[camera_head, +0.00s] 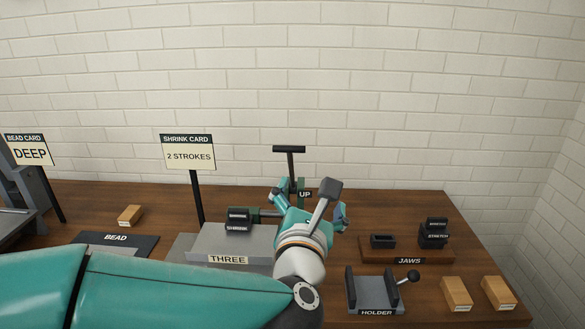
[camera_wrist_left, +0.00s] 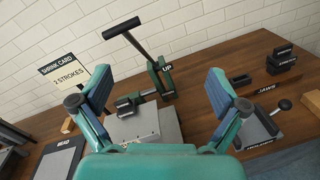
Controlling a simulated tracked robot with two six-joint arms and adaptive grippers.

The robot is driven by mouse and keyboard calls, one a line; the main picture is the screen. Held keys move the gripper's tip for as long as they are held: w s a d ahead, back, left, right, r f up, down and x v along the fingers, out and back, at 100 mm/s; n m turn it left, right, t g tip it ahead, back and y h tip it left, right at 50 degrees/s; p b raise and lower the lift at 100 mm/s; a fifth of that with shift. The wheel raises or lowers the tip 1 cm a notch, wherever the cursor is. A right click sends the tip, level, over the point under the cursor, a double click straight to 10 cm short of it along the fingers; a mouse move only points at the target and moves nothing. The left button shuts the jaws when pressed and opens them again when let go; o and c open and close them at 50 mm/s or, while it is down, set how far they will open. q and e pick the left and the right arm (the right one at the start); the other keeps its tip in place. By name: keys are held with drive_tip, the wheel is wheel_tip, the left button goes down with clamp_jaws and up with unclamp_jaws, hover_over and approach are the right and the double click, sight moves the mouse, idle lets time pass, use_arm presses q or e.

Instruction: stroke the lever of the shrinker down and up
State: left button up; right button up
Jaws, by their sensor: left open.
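The shrinker's lever (camera_head: 290,165) stands upright with a black crossbar on top, beside a label reading UP (camera_head: 305,194). In the left wrist view the lever (camera_wrist_left: 138,46) rises from the green shrinker frame (camera_wrist_left: 161,82), beyond and between my fingers. My left gripper (camera_head: 309,207) is open and empty, in front of the shrinker and below the crossbar. It also shows in the left wrist view (camera_wrist_left: 160,85), its two fingers spread wide and apart from the lever. My arm hides much of the shrinker in the head view. My right gripper is not in view.
A shrink card (camera_head: 188,152) reads 2 STROKES. A grey block labelled THREE (camera_head: 215,243) bears black jaws. A JAWS board (camera_head: 385,256), a HOLDER (camera_head: 375,292) and wooden blocks (camera_head: 457,293) stand at the right. A brick wall (camera_head: 400,90) closes the back.

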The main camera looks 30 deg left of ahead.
sight(290, 147)
use_arm(q)
drive_tip(key=s+a+r+n+y, duration=0.2)
drive_tip(key=s+a+r+n, duration=0.15)
drive_tip(key=n, duration=0.25)
drive_tip(key=shift+g, duration=0.4)
drive_tip(key=p+x, duration=0.1)
drive_tip(key=x, duration=0.4)
drive_tip(key=p+x, duration=0.1)
drive_tip(key=x, duration=0.4)
drive_tip(key=p+x, duration=0.1)
drive_tip(key=x, duration=0.5)
drive_tip(key=shift+w+d+f+p, duration=0.15)
drive_tip(key=shift+w+f+p, duration=0.05)
drive_tip(key=shift+f+p, duration=0.1)
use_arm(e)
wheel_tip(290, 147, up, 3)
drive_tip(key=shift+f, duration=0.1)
use_arm(q)
drive_tip(key=shift+r, duration=0.1)
